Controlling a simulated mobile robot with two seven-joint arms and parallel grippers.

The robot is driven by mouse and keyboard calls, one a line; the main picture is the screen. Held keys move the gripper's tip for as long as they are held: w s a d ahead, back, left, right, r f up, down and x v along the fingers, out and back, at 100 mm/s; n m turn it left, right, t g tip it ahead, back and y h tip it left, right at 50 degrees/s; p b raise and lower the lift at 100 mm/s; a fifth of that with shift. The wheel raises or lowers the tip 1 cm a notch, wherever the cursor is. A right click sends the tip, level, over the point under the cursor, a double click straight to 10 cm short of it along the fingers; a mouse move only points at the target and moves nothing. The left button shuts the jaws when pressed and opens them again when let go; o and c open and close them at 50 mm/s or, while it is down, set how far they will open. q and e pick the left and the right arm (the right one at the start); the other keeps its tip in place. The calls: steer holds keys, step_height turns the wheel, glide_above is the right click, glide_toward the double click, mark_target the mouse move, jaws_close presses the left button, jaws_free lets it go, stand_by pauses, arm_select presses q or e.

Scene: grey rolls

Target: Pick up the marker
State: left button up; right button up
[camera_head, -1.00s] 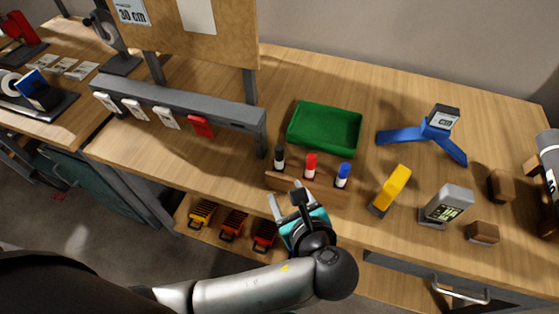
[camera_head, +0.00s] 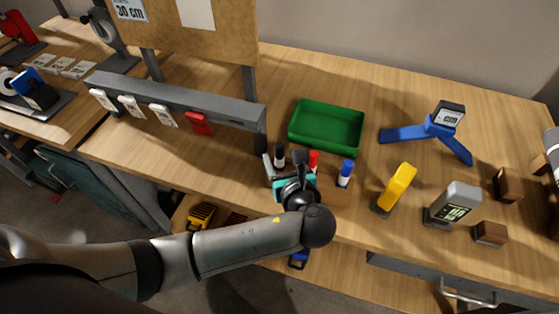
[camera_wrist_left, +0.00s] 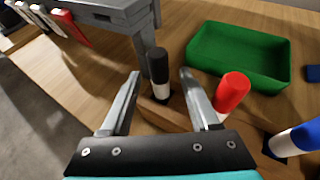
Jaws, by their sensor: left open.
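Three markers stand upright in a wooden holder (camera_head: 333,191): a black marker (camera_head: 280,154), a red marker (camera_head: 313,160) and a blue marker (camera_head: 345,173). My left gripper (camera_head: 283,163) is open at the holder's left end. In the left wrist view its two fingers (camera_wrist_left: 160,78) point toward the black marker (camera_wrist_left: 158,66), which shows between them with a gap on each side. The red marker (camera_wrist_left: 232,92) is just outside the right finger, and the blue marker (camera_wrist_left: 298,138) is farther right. My gripper body hides part of the holder. My right gripper is not in view.
A green tray (camera_head: 327,143) lies behind the holder, empty. A grey rail (camera_head: 180,98) with hanging tags stands to the left, its post close to my gripper. A yellow tool (camera_head: 397,187), a grey meter (camera_head: 452,204) and a blue stand (camera_head: 432,131) are to the right.

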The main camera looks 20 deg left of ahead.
arm_select(q)
steer(key=b+x, duration=0.1)
steer(key=x, duration=0.3)
steer(key=shift+f, duration=0.1)
steer(key=shift+w+a+f, duration=0.1)
steer(key=shift+w+a, duration=0.05)
steer(key=shift+w, duration=0.15)
steer(key=shift+c, duration=0.4)
jaws_close()
